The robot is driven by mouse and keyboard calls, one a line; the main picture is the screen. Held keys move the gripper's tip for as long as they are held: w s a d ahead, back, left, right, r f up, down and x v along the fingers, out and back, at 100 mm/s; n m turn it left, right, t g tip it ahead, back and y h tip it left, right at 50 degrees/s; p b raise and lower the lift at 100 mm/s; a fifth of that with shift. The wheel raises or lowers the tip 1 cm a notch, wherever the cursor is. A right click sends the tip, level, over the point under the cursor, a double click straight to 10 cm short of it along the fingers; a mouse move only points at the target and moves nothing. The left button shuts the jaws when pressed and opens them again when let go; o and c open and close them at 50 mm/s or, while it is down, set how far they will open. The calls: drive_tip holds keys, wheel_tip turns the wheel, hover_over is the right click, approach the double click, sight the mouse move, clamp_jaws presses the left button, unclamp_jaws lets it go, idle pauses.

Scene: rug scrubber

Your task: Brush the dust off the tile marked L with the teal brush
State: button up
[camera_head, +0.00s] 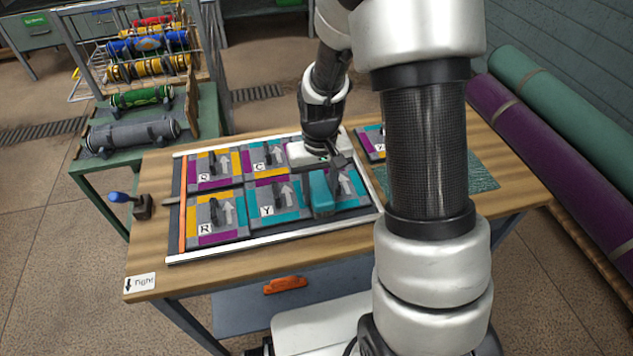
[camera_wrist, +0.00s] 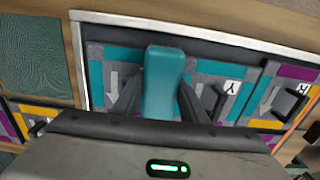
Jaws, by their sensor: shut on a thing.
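The teal brush (camera_head: 321,193) is between the fingers of my gripper (camera_head: 337,164), which is shut on it. In the wrist view the brush (camera_wrist: 164,80) stands between the two dark fingers. It is over the lower right tile (camera_head: 350,190) of the framed tray, a grey tile with teal edges and a white arrow. I cannot tell whether the brush touches that tile. The tile's letter is hidden, and no letter L is readable on any tile. Dust cannot be made out clearly.
The tray (camera_head: 215,253) also holds tiles marked Q (camera_head: 207,172), C (camera_head: 262,158), R (camera_head: 217,217) and Y (camera_head: 275,202), with upright dark handles. Another tile (camera_head: 369,143) lies outside the tray. A blue-knobbed lever (camera_head: 142,206) stands left. Rolled rugs (camera_head: 540,150) lie right.

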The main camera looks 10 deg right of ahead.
sight(315, 174)
drive_tip(key=shift+s, duration=0.65)
drive_tip(key=shift+w+f, duration=0.15)
drive_tip(key=shift+w, duration=2.4)
wheel_tip(315, 174, up, 5)
drive_tip(key=p, duration=0.3)
drive_tip(key=shift+f, duration=0.2)
